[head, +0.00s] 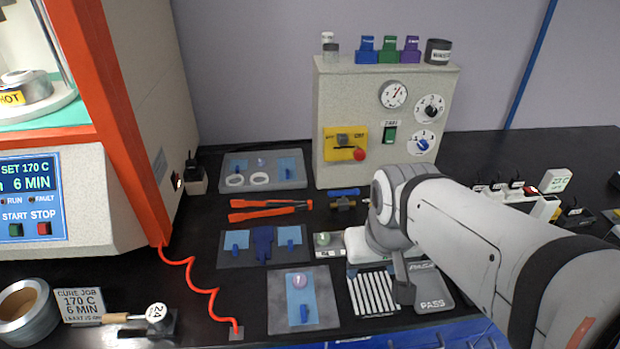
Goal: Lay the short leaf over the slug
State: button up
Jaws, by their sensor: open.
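The slug (299,281) is a small pale pinkish disc lying on a light-blue leaf (302,299) on a grey plate (275,308) at the front. That leaf has a dark-blue tab at its near end. I cannot tell which is the short leaf. My gripper (401,286) is open and empty, to the right of the plate above the slatted rack; my arm hides part of it.
A dark-blue piece (263,243) lies between the two leaves. Orange-handled tongs (268,209) and a tray with white rings (226,165) lie behind. The slatted rack (366,292) and PASS tray (434,299) are at right. A red coiled cord (205,292) runs at left.

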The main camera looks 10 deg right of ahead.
aim_at(235, 240)
jog(key=u, duration=0.05)
jog(key=k, duration=0.55)
jog(key=z, duration=2.1)
jog(key=k, duration=1.2)
jog(key=u, duration=1.9)
jog(key=i, duration=0.6)
jog(key=u, duration=0.1)
